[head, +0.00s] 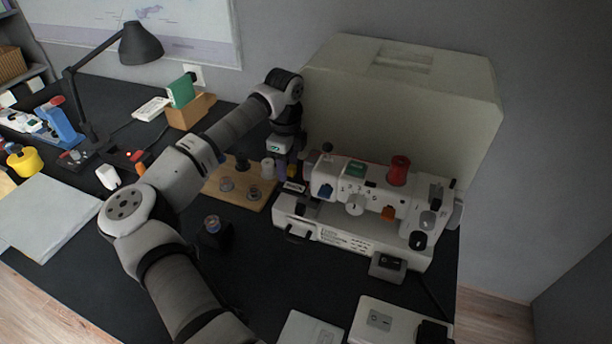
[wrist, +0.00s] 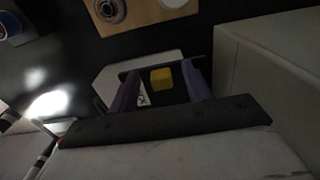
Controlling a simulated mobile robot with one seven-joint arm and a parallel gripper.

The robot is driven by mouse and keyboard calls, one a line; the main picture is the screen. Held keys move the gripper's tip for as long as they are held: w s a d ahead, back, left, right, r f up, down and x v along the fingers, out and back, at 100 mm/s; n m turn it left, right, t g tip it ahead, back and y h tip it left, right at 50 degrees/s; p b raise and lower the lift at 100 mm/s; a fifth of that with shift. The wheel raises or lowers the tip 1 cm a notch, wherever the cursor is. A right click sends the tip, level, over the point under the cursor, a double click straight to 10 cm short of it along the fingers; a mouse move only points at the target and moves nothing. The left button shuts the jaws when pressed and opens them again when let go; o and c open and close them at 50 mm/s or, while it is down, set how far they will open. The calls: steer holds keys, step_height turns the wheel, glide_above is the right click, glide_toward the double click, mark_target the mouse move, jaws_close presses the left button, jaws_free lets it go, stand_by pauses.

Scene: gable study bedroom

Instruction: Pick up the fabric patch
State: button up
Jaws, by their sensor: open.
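A small yellow square, apparently the fabric patch (wrist: 161,78), shows in the wrist view. It lies over a dark area with a white panel (wrist: 108,84) around part of it. My gripper (wrist: 161,70) is open, with one purple finger on each side of the patch. I cannot tell whether the fingers touch it or how far above it they are. In the head view my gripper (head: 290,176) points down beside the left end of the white sewing machine (head: 345,238). The patch cannot be made out there.
A wooden board (head: 213,188) with several round pieces stands left of my gripper. The large beige cover (head: 400,105) is close behind the machine. A small dark block (head: 214,236) stands in front of the board. Some dark table (head: 265,290) is bare at the front.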

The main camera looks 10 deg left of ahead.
jaws_close()
stand_by(0.3)
steer(key=shift+r, duration=0.3)
